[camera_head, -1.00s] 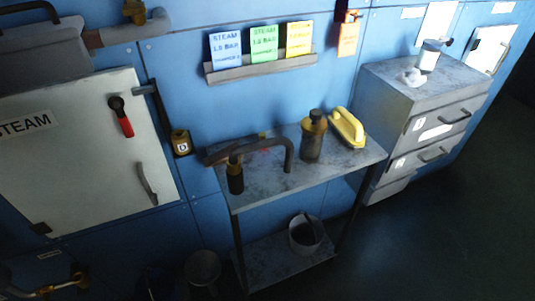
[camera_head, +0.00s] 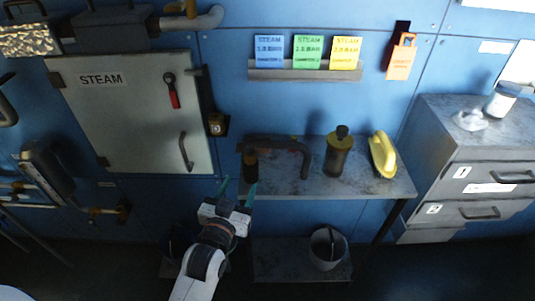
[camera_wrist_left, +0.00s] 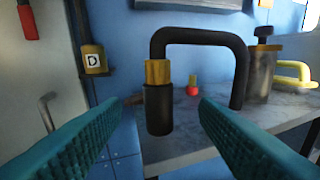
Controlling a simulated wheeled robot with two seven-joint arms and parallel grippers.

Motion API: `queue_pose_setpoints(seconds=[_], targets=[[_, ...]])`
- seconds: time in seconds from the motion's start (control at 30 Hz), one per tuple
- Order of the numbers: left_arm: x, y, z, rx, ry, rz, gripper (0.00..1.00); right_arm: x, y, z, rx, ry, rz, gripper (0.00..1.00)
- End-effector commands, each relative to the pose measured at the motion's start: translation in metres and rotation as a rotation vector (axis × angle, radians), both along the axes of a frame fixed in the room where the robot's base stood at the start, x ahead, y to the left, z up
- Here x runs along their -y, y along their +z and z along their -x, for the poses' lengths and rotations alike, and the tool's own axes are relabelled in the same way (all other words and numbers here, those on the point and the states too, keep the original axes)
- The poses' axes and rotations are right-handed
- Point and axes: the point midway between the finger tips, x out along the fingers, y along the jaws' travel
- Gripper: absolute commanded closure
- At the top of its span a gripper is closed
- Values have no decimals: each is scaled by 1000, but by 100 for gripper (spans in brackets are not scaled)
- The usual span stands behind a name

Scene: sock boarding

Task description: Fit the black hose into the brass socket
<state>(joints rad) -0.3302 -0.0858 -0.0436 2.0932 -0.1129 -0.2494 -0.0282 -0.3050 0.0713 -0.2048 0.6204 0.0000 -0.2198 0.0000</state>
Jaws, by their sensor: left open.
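A dark bent pipe (camera_head: 280,141) arches over the left part of the grey bench (camera_head: 355,187). In the left wrist view this pipe (camera_wrist_left: 205,36) has a brass collar (camera_wrist_left: 157,72) at its left end, which looks like the brass socket. A black cylinder (camera_wrist_left: 159,110), apparently the black hose, is upright directly below the collar. I cannot tell whether it is seated in it. My left gripper (camera_head: 238,187) is open and empty in front of the bench's left end. Its teal fingers lie to either side of the black cylinder in the wrist picture, with no visible contact. My right gripper is not in view.
A dark bottle (camera_head: 339,155) and a yellow-handled tool (camera_head: 382,154) stand on the bench to the right. A bucket (camera_head: 328,248) is on the lower shelf. A steam cabinet (camera_head: 130,118) is at left, a drawer unit (camera_head: 450,165) at right. Coloured cards (camera_head: 307,52) hang above.

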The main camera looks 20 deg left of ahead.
Motion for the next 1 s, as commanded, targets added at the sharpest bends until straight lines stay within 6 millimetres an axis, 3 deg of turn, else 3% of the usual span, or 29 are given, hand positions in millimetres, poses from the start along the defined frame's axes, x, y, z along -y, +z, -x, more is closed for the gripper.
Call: queue_pose_setpoints(seconds=[0.03,0.13,0.4,0.63,1.0], targets=[[-2,11,-2,32,7,-1,45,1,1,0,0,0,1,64],[-3,20,-12,59,10,-1,45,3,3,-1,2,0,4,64],[-3,20,-58,58,10,-1,45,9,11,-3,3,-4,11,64],[-4,20,-75,56,9,0,45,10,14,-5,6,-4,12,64],[-5,23,-120,55,10,0,45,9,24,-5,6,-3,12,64]])
